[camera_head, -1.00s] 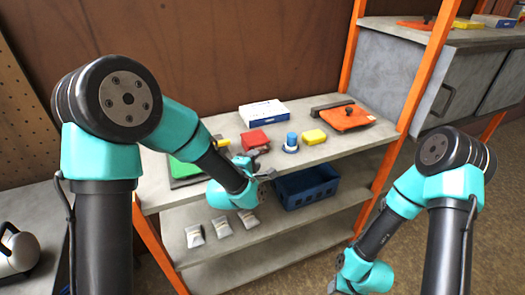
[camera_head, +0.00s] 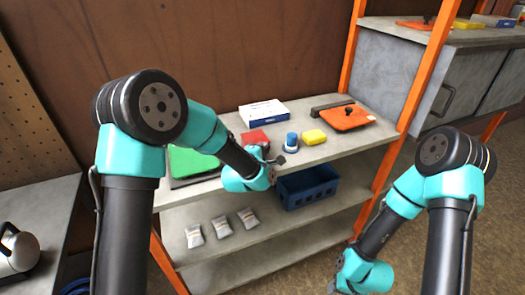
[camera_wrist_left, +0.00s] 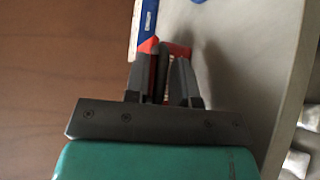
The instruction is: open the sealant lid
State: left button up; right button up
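A small container with a blue lid (camera_head: 291,139) stands upright on the top shelf, near its front edge; I take it for the sealant. The lid looks seated on it. My left gripper (camera_head: 277,166) is just left of and in front of the container, near the shelf's front edge, apart from it as far as I can tell. My right gripper (camera_head: 333,287) is low at the bottom, mostly hidden, away from the shelf.
A yellow block (camera_head: 314,137) stands right of the container, and a red box (camera_head: 254,137) is left of it. A white box (camera_head: 264,112) and an orange item (camera_head: 346,118) lie on the same shelf. A blue crate (camera_head: 308,190) and several pouches (camera_head: 221,226) are below.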

pick_arm(q)
jog(key=shift+s+f, duration=0.1)
grip_shut()
jog(key=shift+r, duration=0.3)
dwell(0.5)
